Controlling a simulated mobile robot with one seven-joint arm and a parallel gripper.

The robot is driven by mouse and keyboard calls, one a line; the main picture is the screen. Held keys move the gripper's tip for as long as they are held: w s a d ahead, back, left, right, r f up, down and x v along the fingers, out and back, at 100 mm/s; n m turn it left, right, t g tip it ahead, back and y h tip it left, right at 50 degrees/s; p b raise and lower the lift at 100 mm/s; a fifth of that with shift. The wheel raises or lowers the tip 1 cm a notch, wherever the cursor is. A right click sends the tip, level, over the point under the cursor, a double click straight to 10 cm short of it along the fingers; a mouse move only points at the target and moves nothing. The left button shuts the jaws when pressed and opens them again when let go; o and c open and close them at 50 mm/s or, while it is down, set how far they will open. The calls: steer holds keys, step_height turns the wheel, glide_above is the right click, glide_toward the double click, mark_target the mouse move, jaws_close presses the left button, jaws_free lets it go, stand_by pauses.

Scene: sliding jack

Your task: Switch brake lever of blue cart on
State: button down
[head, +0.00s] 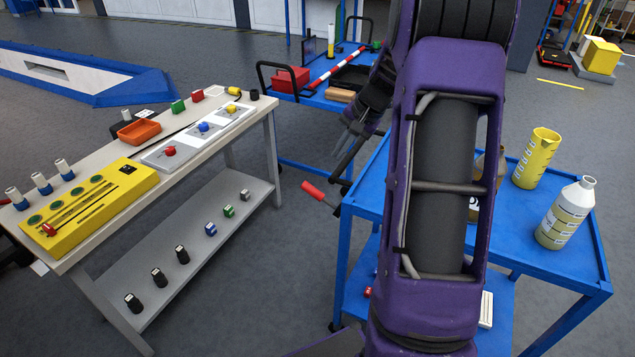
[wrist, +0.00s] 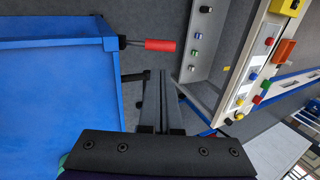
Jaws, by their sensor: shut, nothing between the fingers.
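The brake lever has a red grip (head: 316,191) on a dark rod. It sticks out from the left side of the blue cart (head: 364,190) at the right. In the wrist view the red grip (wrist: 160,45) lies across the upper middle, beside the corner of the blue cart (wrist: 60,75). My gripper (head: 347,143) shows left of my purple arm, above and behind the grip. In the wrist view my gripper (wrist: 161,74) has its fingers shut and empty. Their tips point toward the grip and appear apart from it. My arm hides part of the cart top.
A yellow cup (head: 537,158) and a white bottle (head: 566,213) stand on the cart. A workbench (head: 105,205) with a yellow panel (head: 98,208) stands at left. Another blue cart with a red box (head: 290,80) is behind. Floor shows between bench and cart.

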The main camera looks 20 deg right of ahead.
mark_target(314, 189)
steer(key=b+x, duration=0.1)
steer(key=x, duration=1.3)
steer(key=shift+b, duration=0.3)
steer(key=shift+w+a+p, duration=0.1)
steer(key=shift+a+p, duration=0.1)
steer(key=shift+p, duration=0.15)
